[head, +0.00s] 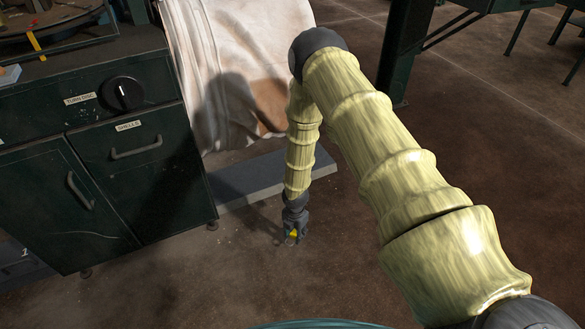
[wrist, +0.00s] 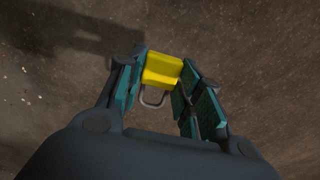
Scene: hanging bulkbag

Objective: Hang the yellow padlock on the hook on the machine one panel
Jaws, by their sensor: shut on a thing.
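The yellow padlock (wrist: 162,70) is between the fingers of my gripper (wrist: 158,82) in the wrist view, with its grey shackle (wrist: 153,98) toward the palm. The gripper is shut on the padlock's body. In the head view my gripper (head: 294,236) hangs low over the floor, right of the dark green cabinet, with a small yellow patch of the padlock (head: 293,234) showing. The machine one panel and its hook cannot be made out in either view.
The dark green cabinet (head: 150,190) has a knob labelled TURN DISC (head: 122,94) and a drawer labelled SHELLS (head: 135,147). A pale hanging bag (head: 215,60) and a grey slab (head: 262,178) are behind my gripper. The brown floor (head: 480,130) at right is open.

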